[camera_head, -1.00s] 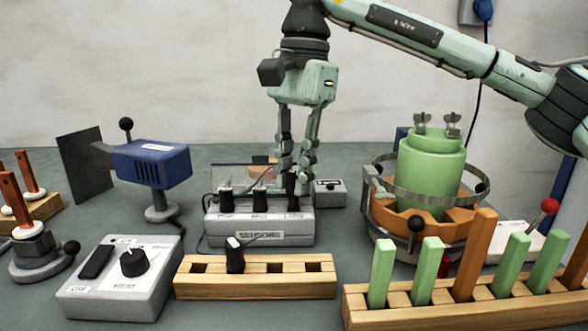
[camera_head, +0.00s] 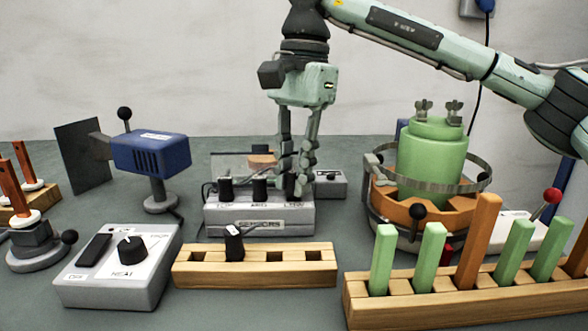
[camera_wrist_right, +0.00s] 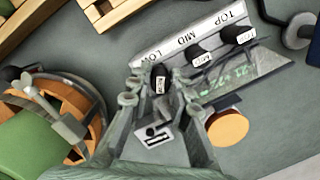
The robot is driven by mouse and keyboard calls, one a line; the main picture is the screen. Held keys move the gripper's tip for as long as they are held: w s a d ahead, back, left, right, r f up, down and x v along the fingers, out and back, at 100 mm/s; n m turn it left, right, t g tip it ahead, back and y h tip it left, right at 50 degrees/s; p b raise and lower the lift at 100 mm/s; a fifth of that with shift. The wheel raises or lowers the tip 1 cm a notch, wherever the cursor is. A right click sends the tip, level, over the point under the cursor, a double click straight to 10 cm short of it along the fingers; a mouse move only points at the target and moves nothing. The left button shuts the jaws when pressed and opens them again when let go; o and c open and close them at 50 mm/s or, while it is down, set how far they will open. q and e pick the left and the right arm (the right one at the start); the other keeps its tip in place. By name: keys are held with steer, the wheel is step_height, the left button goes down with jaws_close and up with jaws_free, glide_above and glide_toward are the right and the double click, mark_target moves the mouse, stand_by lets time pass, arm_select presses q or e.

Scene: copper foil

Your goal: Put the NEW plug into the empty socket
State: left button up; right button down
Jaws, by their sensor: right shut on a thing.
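The grey sensor box (camera_head: 258,226) stands mid-table with a row of sockets on top, marked TOP, MID and LOW in the right wrist view (camera_wrist_right: 190,40). Two black plugs stand in it, the left one (camera_head: 225,189) and the middle one (camera_head: 259,189). My right gripper (camera_head: 296,190) points down at the box's right end. It is shut on a black plug with a white label (camera_wrist_right: 160,80), likely the NEW plug, at the LOW socket. The fingers partly hide this plug in the head view, and I cannot tell how deep it sits. My left gripper is not in view.
A wooden rack (camera_head: 185,276) in front holds one black plug (camera_head: 234,243); its other holes are empty. A heater control box (camera_head: 110,290) is at left front. A green vessel in a clamp ring (camera_head: 432,160) and a rack of coloured bars (camera_head: 400,315) stand right.

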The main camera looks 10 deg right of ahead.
mark_target(294, 170)
stand_by(0.3)
steer(key=c, duration=1)
jaws_free()
steer(key=shift+r+p, duration=0.95)
steer(key=shift+r, duration=0.15)
step_height(294, 170, up, 4)
steer(key=p, duration=0.3)
steer(key=shift+r+p, duration=0.25)
steer(key=shift+p, duration=0.1)
steer(key=shift+r+p, duration=0.5)
steer(key=shift+r, duration=0.65)
